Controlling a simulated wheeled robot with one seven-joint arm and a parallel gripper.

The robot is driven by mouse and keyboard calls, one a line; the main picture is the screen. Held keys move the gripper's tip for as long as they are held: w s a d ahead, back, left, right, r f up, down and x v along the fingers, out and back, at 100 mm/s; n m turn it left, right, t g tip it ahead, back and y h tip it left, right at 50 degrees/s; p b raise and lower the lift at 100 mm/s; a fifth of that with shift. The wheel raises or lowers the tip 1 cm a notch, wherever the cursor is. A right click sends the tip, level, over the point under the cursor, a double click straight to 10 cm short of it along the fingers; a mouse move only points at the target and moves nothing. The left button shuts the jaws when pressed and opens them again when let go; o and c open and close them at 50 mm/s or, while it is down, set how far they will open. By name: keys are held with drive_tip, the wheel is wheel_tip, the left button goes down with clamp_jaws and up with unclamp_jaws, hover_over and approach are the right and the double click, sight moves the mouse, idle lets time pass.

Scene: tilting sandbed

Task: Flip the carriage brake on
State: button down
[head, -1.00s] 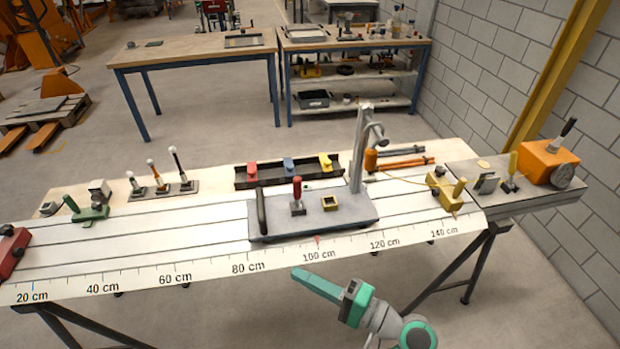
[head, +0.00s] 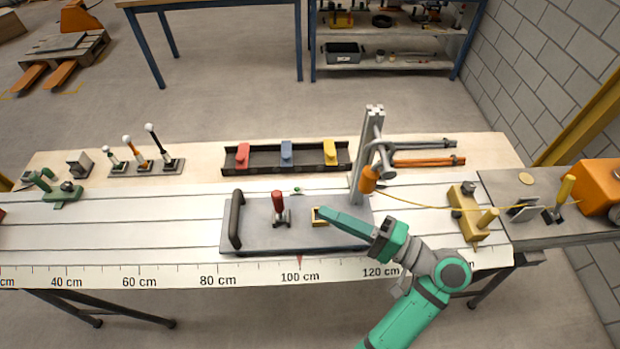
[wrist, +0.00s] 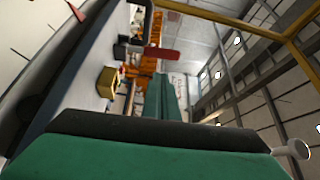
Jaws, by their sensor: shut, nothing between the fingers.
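The grey carriage plate (head: 245,232) sits on the white rail bed near the 100 cm mark. A red-handled lever (head: 278,203) stands roughly upright on its middle; I take it for the brake. It also shows in the wrist view (wrist: 162,53). A small yellow box (head: 317,222) sits right of the lever and shows in the wrist view (wrist: 107,82). My gripper (head: 326,213) is shut and empty, over the carriage's right part. Its tip is right of the red lever, apart from it, and overlaps the yellow box in the head view.
A black handle (head: 236,220) stands at the carriage's left end. A tall metal post (head: 367,150) with an orange-ended arm rises at its right rear. Behind is a black tray (head: 265,168) with red, blue and yellow blocks. A yellow clamp (head: 468,212) stands to the right.

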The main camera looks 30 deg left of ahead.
sight(279, 206)
drive_tip(key=shift+w+a, duration=0.2)
drive_tip(key=a, duration=0.9)
drive_tip(key=shift+s+a+r, duration=0.15)
drive_tip(key=shift+a+r, duration=0.05)
drive_tip(key=shift+a, duration=0.05)
drive_tip(key=shift+a, duration=0.1)
